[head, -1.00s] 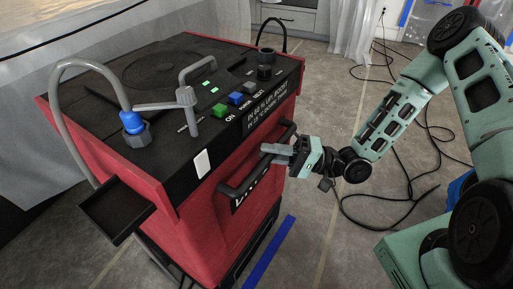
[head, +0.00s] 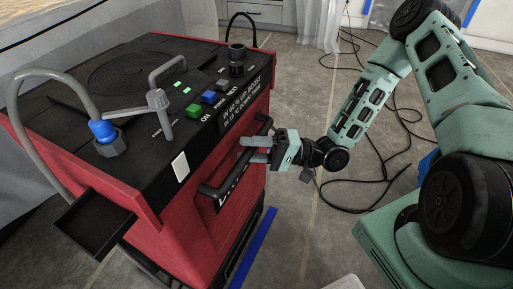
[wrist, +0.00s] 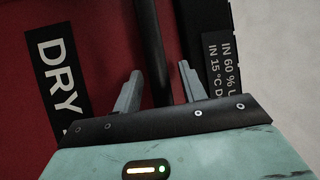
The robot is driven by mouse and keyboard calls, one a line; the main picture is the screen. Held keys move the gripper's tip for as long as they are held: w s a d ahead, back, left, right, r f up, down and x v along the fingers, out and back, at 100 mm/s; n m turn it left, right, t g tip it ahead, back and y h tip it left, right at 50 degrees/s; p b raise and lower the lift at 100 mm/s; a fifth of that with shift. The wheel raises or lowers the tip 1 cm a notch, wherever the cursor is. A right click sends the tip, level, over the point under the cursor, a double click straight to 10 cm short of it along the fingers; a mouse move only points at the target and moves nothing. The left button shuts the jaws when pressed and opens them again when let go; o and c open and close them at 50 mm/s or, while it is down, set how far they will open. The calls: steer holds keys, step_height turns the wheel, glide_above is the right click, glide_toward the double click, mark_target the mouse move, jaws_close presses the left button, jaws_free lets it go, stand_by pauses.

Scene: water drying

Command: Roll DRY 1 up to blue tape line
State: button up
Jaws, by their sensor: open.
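DRY 1 is a red machine (head: 178,235) with a black top panel, a grey hose and green, blue and grey buttons. Its "DRY" label shows in the wrist view (wrist: 58,75). A dark push handle (head: 212,189) runs along its front; it also shows in the wrist view (wrist: 150,50). My gripper (head: 257,149) is at the far part of this handle. In the wrist view the open fingers (wrist: 158,88) stand on either side of the handle bar, with gaps visible. The blue tape line (head: 255,245) lies on the floor along the machine's lower front edge.
A black tray (head: 95,222) sticks out from the machine's near left corner. Black cables (head: 385,170) lie loosely on the concrete floor behind my arm. White curtains and a cabinet stand at the back. A pale object (head: 346,282) shows at the bottom edge.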

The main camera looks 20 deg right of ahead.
steer(key=shift+d, duration=0.1)
steer(key=v, duration=1.7)
steer(key=shift+w+d, duration=0.1)
steer(key=shift+d, duration=0.05)
